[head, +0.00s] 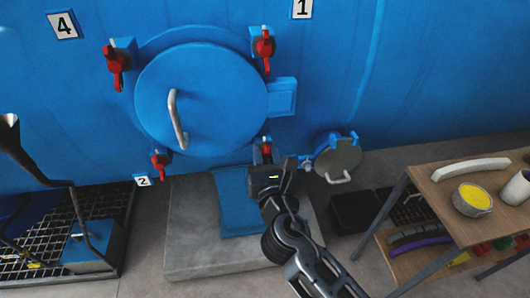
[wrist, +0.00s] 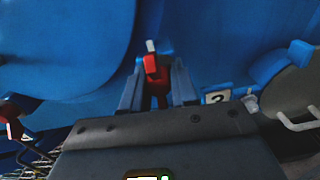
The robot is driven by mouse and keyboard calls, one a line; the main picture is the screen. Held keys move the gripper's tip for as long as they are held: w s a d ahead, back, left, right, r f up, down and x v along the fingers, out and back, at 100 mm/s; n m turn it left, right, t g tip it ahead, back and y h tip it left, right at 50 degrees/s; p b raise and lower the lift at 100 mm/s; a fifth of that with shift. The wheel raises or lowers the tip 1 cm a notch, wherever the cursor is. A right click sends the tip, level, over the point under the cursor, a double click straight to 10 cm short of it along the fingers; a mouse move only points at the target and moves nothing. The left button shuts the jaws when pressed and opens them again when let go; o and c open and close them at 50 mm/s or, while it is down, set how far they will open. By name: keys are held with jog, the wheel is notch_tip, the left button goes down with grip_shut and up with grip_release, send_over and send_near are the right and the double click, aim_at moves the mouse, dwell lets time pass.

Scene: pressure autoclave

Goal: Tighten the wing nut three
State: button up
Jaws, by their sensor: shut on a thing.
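A big round blue door (head: 205,100) carries red wing nuts around its rim. My gripper (head: 265,166) is at the lower right of the door, shut on the red wing nut (head: 266,148) there. In the wrist view this red nut (wrist: 155,75) stands upright between blue side pieces, with a pale bolt end above it. Red nuts also sit at upper left (head: 116,62) and upper right (head: 264,48).
A small round hatch (head: 338,157) with a handle is close to the right of my gripper. A wooden table (head: 440,205) with a yellow-filled bowl (head: 472,199) stands further right. A stone slab (head: 190,235) lies below the door, and a grated tray (head: 110,240) is at left.

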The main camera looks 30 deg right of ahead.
grip_shut()
